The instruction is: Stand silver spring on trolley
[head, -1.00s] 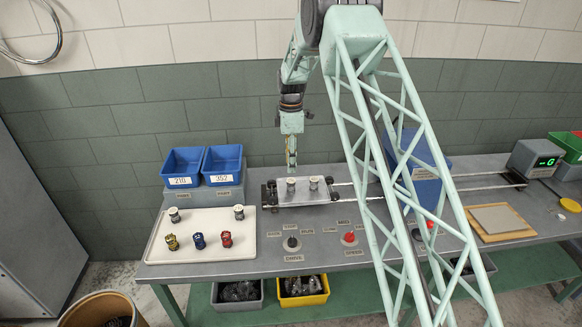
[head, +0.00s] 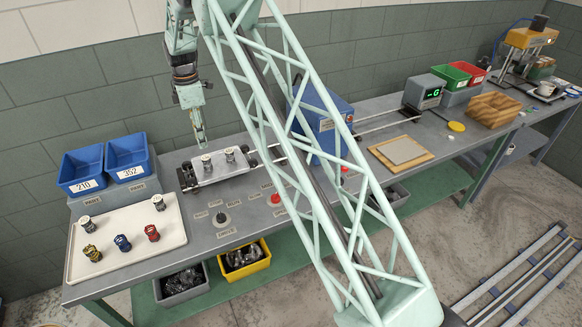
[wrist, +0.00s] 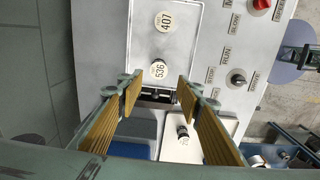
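The trolley (head: 222,170) is a flat silver plate on rails at the back of the bench. Two silver springs stand upright on it, the left one (head: 207,162) and the right one (head: 230,154). In the wrist view their round labels read 536 (wrist: 157,70) and 407 (wrist: 164,20). Two more silver springs stand on the cream tray (head: 130,244), one at its left (head: 86,225) and one at its back right (head: 159,202). My gripper (head: 201,137) is above the trolley's left spring. In the wrist view my gripper (wrist: 158,94) is open, with nothing between its fingers.
Yellow (head: 92,253), blue (head: 122,243) and red (head: 152,233) springs stand on the tray. Blue bins 210 (head: 81,172) and 352 (head: 127,158) stand behind it. Black (head: 221,219) and red (head: 275,198) knobs stand before the trolley. A blue machine (head: 322,122) is at its right.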

